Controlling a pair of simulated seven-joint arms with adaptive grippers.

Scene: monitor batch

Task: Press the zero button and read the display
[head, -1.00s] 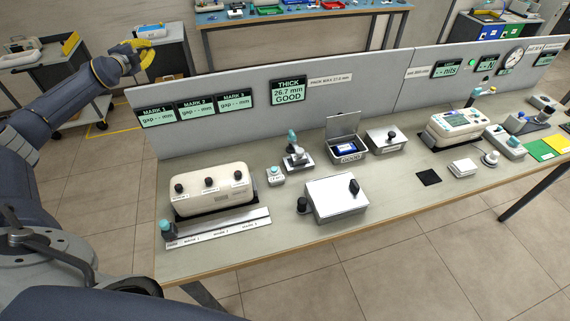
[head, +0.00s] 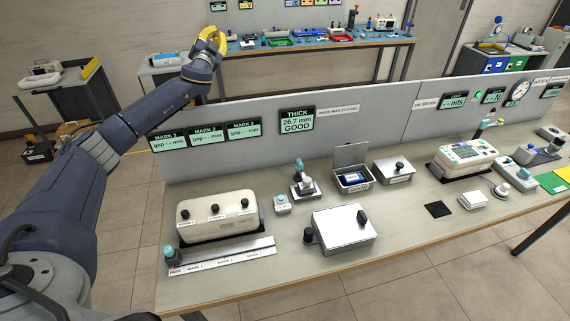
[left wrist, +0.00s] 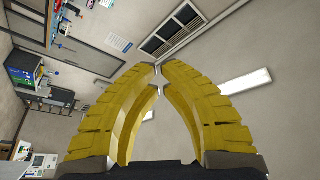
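The THICK display (head: 297,121) on the grey partition reads 26.7 mm GOOD. Three MARK displays (head: 206,135) beside it read "gap -- mm". A small light box with a teal button (head: 282,204) stands on the bench; its label is too small to read. A gauge with a teal top (head: 302,180) stands right of it. A white instrument with a screen and buttons (head: 465,157) is farther right; I cannot tell which button is the zero button. My left gripper (head: 217,37) is raised behind the partition, away from these things. In the left wrist view its yellow fingertips (left wrist: 158,68) meet, with nothing between. My right gripper is not in view.
A cream box with three black knobs (head: 214,215) sits at the bench's left, behind a labelled strip (head: 222,256). A silver box (head: 344,230), an open-lidded box (head: 352,180) and a black square (head: 438,210) lie farther right. The partition (head: 380,125) stands along the bench's back.

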